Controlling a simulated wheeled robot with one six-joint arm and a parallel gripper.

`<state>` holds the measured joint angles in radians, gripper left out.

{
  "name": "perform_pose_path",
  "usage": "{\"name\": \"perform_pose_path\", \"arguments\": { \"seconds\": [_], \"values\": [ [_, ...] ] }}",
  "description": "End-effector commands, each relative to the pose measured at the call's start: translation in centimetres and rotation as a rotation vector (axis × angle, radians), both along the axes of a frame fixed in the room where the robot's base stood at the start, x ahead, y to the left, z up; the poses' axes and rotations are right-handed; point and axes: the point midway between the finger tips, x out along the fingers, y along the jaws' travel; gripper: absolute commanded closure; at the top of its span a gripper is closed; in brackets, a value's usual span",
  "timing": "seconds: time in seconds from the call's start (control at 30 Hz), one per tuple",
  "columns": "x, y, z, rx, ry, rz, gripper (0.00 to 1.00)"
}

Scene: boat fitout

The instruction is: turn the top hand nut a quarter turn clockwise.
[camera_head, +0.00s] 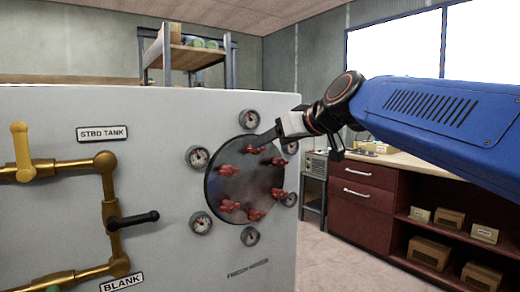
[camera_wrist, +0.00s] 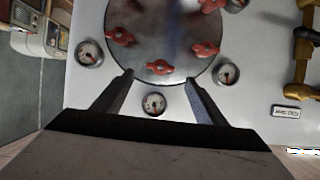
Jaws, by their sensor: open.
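A round grey cover plate (camera_head: 245,181) on the white panel carries a ring of several red hand nuts. The top hand nut (camera_head: 256,150) is at its upper edge. The wrist view is turned over, so this nut (camera_wrist: 160,67) appears at the plate's lower edge there. My gripper (camera_head: 262,138) reaches in from the upper right. In the wrist view my gripper (camera_wrist: 159,78) is open, with one fingertip to each side of the nut's picture position. I see no finger touching the nut, and cannot tell the remaining depth.
Several gauges ring the plate; the top gauge (camera_wrist: 154,103) shows between my fingers. Brass pipes (camera_head: 108,190) with a black lever (camera_head: 133,220) and a yellow lever (camera_head: 21,150) are at left. A dark red cabinet (camera_head: 362,195) stands beyond, at right.

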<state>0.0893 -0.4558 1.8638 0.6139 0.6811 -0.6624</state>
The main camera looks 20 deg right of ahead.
Motion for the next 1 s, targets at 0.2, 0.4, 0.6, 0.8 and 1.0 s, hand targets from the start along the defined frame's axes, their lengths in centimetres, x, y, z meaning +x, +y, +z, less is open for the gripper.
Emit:
{"name": "perform_pose_path", "arguments": {
  "seconds": [0.2,0.4,0.6,0.8,1.0],
  "values": [
    [3.4,1.2,-1.6,0.0,0.003,0.002,0.34],
    [5.5,1.9,-2.5,0.0,0.002,0.002,0.34],
    [6.4,2.1,-2.8,0.0,0.0,0.0,0.34],
    [6.5,2.1,-2.8,0.0,0.0,0.0,0.34],
    [6.5,2.1,-2.8,0.0,0.001,0.0,0.65]
  ]
}}
